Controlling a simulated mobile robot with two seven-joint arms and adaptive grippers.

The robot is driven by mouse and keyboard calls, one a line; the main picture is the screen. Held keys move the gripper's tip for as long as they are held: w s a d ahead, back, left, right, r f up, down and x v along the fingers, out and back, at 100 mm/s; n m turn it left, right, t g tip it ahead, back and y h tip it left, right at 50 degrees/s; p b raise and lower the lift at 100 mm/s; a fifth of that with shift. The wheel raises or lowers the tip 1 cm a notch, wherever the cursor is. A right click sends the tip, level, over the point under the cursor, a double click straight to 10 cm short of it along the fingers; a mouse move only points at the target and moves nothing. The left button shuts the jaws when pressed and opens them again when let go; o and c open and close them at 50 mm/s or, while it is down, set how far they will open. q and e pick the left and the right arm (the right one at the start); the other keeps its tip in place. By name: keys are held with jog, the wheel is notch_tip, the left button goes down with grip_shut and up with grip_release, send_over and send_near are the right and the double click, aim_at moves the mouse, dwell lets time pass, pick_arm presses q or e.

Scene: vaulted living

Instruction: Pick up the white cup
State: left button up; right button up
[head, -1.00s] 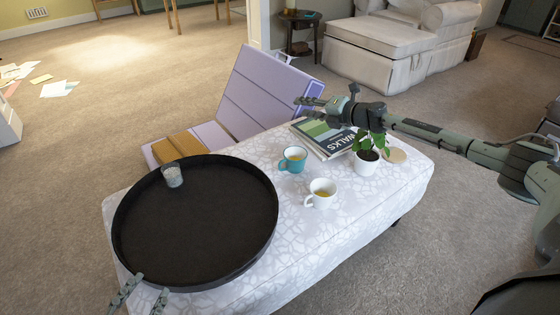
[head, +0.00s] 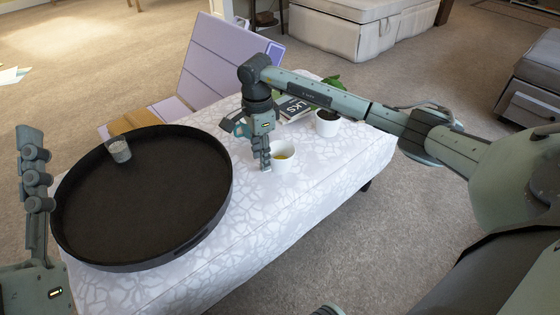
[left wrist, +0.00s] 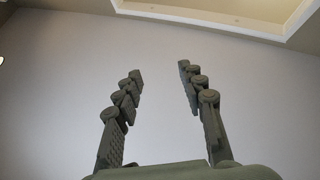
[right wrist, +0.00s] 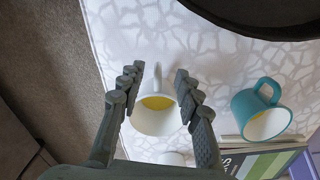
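The white cup (head: 284,156) with yellow liquid stands on the white patterned ottoman (head: 262,218). My right gripper (head: 266,166) points down beside it, at its left in the head view. In the right wrist view the white cup (right wrist: 155,120) and its upright-looking handle lie between the two spread fingers (right wrist: 159,78), which are open. I cannot tell whether they touch the cup. My left gripper (left wrist: 161,72) is open and empty, facing a plain wall and ceiling. It also shows at the left edge of the head view.
A teal cup (right wrist: 262,113) and books (right wrist: 262,160) stand near the white cup. A potted plant (head: 327,122) is behind it. A large black round tray (head: 140,262) with a glass (head: 119,151) covers the ottoman's left. A lilac folded panel (head: 215,65) stands behind.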

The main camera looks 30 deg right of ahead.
notch_tip(320, 180, down, 4)
jog(key=shift+a+f, duration=0.1)
jog(key=shift+s, duration=0.1)
jog(key=shift+c, duration=0.5)
grip_shut()
